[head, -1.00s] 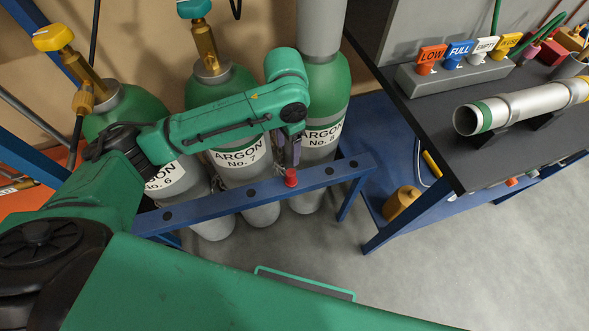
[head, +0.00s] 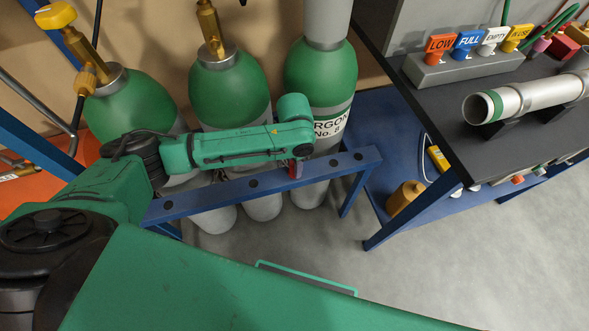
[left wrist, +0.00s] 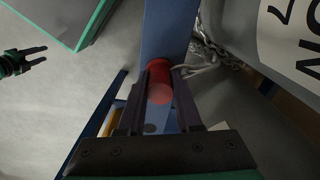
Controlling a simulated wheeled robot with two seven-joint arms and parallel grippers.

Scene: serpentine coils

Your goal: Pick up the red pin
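The red pin (left wrist: 159,82) is in the left wrist view, between the two dark fingers of my left gripper (left wrist: 160,78). It stands at the blue rail (left wrist: 168,30) in front of the gas cylinders. In the head view the red pin (head: 296,170) shows only in part under my left gripper (head: 298,164). The fingers straddle the pin closely; whether they press on it is not clear. My right gripper (left wrist: 35,57) is open and empty, far off at the left of the left wrist view.
Green-and-grey argon cylinders (head: 320,70) stand right behind the rail (head: 225,187). A chain (left wrist: 208,45) hangs beside the pin. A dark workbench (head: 440,130) at right holds coloured tags (head: 468,40) and a metal tube (head: 530,96). The grey floor (head: 420,270) in front is clear.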

